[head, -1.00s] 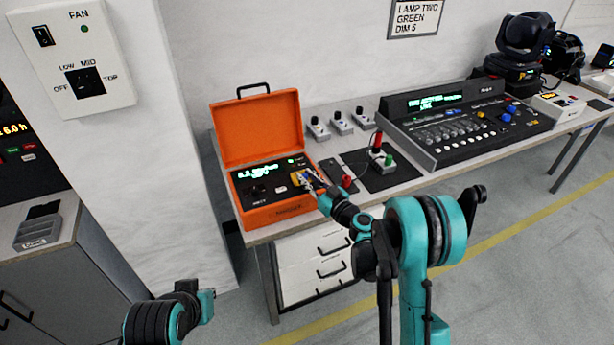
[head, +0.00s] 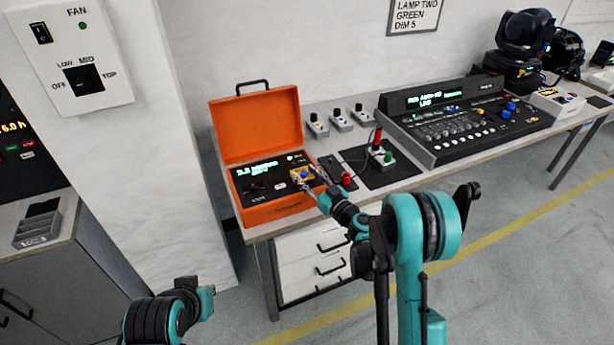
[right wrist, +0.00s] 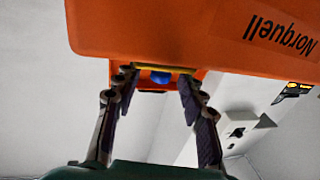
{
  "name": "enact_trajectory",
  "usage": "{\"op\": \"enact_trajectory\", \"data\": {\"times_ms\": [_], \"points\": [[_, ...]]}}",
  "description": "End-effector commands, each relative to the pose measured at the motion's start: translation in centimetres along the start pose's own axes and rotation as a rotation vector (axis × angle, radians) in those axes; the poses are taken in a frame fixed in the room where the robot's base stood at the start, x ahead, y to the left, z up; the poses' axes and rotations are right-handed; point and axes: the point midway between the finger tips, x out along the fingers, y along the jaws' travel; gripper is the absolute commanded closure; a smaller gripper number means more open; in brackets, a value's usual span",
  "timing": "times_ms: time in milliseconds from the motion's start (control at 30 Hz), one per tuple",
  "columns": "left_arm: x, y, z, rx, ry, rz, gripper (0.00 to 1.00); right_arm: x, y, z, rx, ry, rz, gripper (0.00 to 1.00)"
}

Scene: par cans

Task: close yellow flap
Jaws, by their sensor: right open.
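The yellow flap (head: 296,175) is a small yellow piece with a blue part (head: 304,174) beside it, on the right of the panel of the orange case (head: 272,214). In the right wrist view the flap (right wrist: 150,67) is a thin yellow strip at the case's edge, with the blue part (right wrist: 160,77) next to it. I cannot tell how far the flap is tilted. My right gripper (head: 311,184) is at the case's front right, close to the flap. Its fingers (right wrist: 159,90) are spread with nothing held between them.
The orange lid (head: 255,125) stands open behind the panel. A red knob (head: 346,179) and a dark mat (head: 366,172) with a grey-green box (head: 383,158) are right of the gripper. A mixing desk (head: 460,120) stands farther right.

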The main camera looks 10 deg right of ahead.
Motion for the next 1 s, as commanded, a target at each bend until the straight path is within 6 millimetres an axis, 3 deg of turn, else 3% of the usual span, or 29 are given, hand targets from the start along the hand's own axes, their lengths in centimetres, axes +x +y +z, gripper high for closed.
{"op": "enact_trajectory", "data": {"times_ms": [500,1000], "points": [[0.0,0.0,0.0,0.000,0.000,0.000,1.00,-7.0,0.1,0.0,0.000,0.000,0.001,0.59],[0.0,0.0,0.0,0.000,0.000,0.000,1.00,-7.5,0.0,0.0,0.000,0.000,0.000,0.59]]}}
